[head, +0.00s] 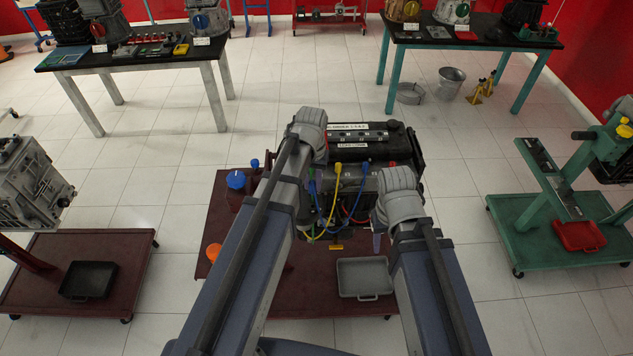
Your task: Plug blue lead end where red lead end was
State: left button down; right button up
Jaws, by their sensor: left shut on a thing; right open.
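The engine (347,185) stands on a dark red trolley in the centre, between my two arms. A blue lead (366,187) hangs in a loop at its right front. A yellow lead (335,190) curves down its front to the lower left. A bit of red lead (346,212) shows low between them. My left gripper (306,212) is low at the engine's left front, mostly behind my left arm. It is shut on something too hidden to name. My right gripper (378,238) is open below my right wrist, at the right front, largely hidden. The lead ends and sockets are too small to tell.
The dark red trolley (222,275) carries a blue-capped container (236,180), an orange item (213,252) and a grey tray (364,278). Other engine stands are at left and right. Two tables (140,62) (470,45) stand behind.

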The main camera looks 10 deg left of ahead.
pick_arm(q)
jog(key=shift+f, duration=0.15)
jog(key=shift+f+b, duration=2.6)
jog(key=shift+b, duration=0.15)
jog(key=shift+f+b, duration=0.85)
jog(key=c, duration=0.6)
grip_release()
